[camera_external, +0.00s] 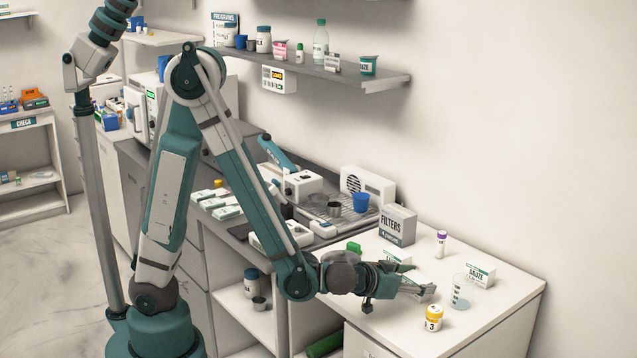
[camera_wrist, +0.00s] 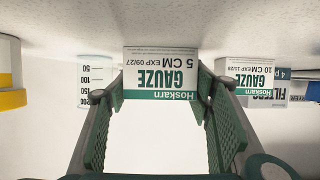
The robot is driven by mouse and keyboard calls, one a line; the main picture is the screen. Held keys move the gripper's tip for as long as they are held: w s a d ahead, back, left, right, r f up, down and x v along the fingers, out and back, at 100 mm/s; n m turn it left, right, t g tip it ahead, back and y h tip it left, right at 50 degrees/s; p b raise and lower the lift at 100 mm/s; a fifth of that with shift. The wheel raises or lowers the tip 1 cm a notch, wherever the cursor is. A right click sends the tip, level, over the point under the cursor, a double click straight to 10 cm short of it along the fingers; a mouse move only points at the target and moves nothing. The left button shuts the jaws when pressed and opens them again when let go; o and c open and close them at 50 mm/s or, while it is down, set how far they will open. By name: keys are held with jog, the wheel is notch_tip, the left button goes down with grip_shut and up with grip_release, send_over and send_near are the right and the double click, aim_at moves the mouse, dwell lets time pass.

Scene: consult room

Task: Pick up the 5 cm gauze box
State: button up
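The 5 cm gauze box (camera_wrist: 160,72) is a white box with a green band. It shows upside down in the wrist view, upright on the counter and framed between my fingertips. In the outside view it appears to be the gauze box (camera_external: 480,274) at the right of the white counter, ahead of my gripper (camera_external: 427,291). In the wrist view my gripper (camera_wrist: 162,92) is open, its green pads apart with nothing held. A gap shows between the fingertips and the box in the outside view.
A 10 cm gauze box (camera_wrist: 246,74) stands to one side, with the filters box (camera_external: 397,225) behind it. A clear beaker (camera_external: 461,291) stands close beside the 5 cm box.

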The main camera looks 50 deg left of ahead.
aim_at(417, 278)
jog(key=shift+r, duration=0.1)
jog(key=shift+c, duration=0.2)
jog(key=shift+r+p, duration=1.55)
jog(key=shift+r, duration=3.35)
